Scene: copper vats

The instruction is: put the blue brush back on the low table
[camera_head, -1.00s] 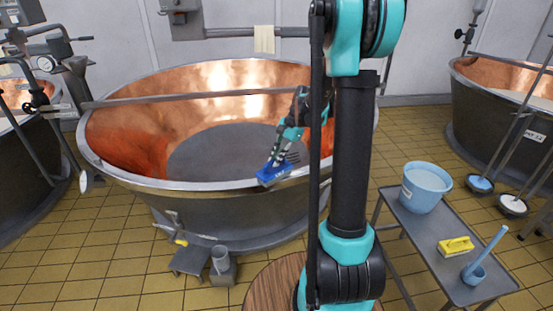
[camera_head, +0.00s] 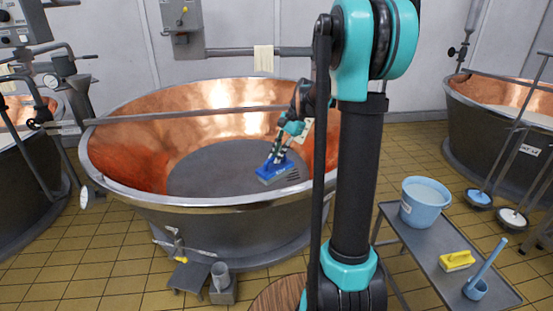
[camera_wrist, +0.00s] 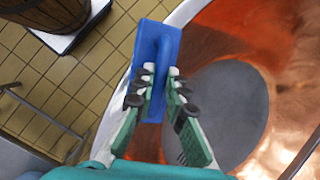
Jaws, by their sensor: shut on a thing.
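The blue brush (camera_head: 274,171) is in my gripper (camera_head: 279,152), over the near right part of the copper vat (camera_head: 140,193). In the wrist view the blue brush (camera_wrist: 157,45) has a long flat back with a raised grip. The fingers of my gripper (camera_wrist: 161,72) are closed on that grip. The brush lies across the line of the vat's rim there, apart from the floor. The low table (camera_head: 432,251) is the grey metal one at the right. It bears a light blue bucket, a yellow brush and a blue ladle-like cup.
The light blue bucket (camera_head: 424,203) stands at the table's far end. The yellow brush (camera_head: 457,260) and blue cup with handle (camera_head: 476,289) are at its near end. Bare tabletop shows between bucket and yellow brush. Another vat (camera_head: 480,130) stands at the right.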

